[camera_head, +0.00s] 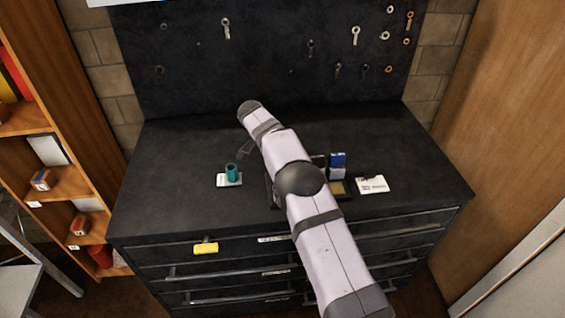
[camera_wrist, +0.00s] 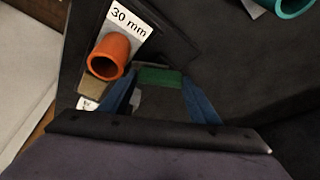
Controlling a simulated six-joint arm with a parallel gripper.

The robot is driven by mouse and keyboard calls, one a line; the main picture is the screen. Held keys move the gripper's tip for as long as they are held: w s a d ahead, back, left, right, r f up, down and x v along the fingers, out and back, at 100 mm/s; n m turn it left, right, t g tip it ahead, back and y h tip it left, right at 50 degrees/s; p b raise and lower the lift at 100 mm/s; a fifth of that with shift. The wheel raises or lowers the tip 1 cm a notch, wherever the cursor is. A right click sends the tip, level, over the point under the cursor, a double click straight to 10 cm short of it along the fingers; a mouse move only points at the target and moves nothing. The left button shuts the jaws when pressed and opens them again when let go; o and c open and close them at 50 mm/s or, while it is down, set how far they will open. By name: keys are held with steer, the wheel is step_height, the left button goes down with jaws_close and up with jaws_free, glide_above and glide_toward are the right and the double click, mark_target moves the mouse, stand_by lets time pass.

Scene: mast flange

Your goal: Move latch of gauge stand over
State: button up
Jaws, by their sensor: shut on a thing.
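My gripper (camera_wrist: 158,92) shows in the wrist view as two blue fingers, shut on a small green block (camera_wrist: 158,77). I cannot tell for sure that this block is the latch. An orange tube (camera_wrist: 108,55) stands just left of the fingers, on a dark base with a white "30 mm" label (camera_wrist: 127,20). A tan block (camera_wrist: 95,87) lies beside the tube, near the left finger. In the head view my arm covers the middle of the cabinet top, so the orange tube and the green block are hidden there.
A teal tube (camera_head: 232,172) stands on a white card (camera_head: 229,181) left of my arm. A blue block (camera_head: 337,160) and another white card (camera_head: 372,184) are to the right. A yellow piece (camera_head: 206,248) is on the drawer front. The left cabinet top is mostly clear.

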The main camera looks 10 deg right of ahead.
steer(key=shift+a+r+m+g+p, duration=0.1)
steer(key=shift+m+g+p, duration=0.2)
steer(key=shift+m+p, duration=0.4)
steer(key=shift+f, duration=0.2)
steer(key=o, duration=1)
steer(key=shift+o, duration=0.2)
steer(key=shift+s, duration=0.1)
steer(key=shift+f, duration=0.1)
steer(key=shift+p, duration=0.3)
steer(key=w+p+v, duration=0.1)
steer(key=p+v, duration=0.3)
steer(key=v, duration=0.4)
steer(key=shift+s+a+r+p, duration=0.2)
steer(key=shift+s+r+p, duration=0.1)
steer(key=shift+s+p, duration=0.05)
steer(key=shift+c, duration=0.6)
